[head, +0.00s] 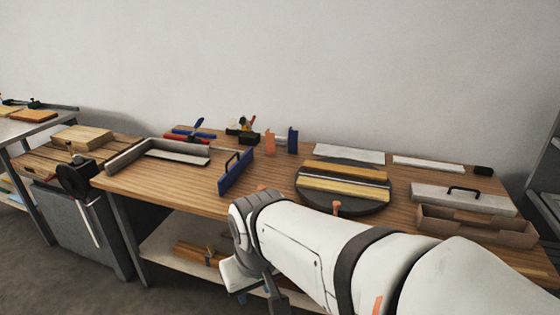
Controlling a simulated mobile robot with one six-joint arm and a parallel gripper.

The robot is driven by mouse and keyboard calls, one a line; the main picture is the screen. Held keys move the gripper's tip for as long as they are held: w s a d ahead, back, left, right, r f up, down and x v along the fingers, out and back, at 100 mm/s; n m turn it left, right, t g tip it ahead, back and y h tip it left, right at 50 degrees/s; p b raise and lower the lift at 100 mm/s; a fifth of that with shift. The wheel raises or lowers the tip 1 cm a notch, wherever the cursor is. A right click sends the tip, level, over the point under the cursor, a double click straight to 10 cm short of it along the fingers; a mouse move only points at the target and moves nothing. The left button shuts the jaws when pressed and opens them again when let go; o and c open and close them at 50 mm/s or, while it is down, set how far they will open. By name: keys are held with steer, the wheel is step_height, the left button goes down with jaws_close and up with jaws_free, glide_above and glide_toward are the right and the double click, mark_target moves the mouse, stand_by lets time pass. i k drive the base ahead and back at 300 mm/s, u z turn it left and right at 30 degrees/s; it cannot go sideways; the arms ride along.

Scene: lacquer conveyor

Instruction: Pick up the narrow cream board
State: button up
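A round dark turntable (318,200) sits on the wooden bench, right of the middle. A narrow cream board (345,188) lies flat across it, near its front. Behind it on the turntable lie a thin pale strip and a tan board (345,170). My arm reaches in from the lower right, in front of the bench. My gripper (262,296) points down at the bottom of the view, in front of the bench and apart from the boards. Its fingertips are small and partly cut off, so I cannot tell whether it is open.
A blue upright plate with a handle (236,172) stands left of the turntable. A grey L-shaped fence (150,155) is at the left. A wooden tray (475,222) and a grey handled plate (463,197) are at the right. A white strip (428,164) lies at the back.

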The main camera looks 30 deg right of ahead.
mark_target(357, 191)
steer(key=z, duration=0.7)
steer(key=i, duration=1.1)
steer(key=z, duration=0.8)
steer(key=k, duration=0.65)
steer(key=z, duration=0.15)
steer(key=i, duration=0.75)
steer(key=u, duration=0.1)
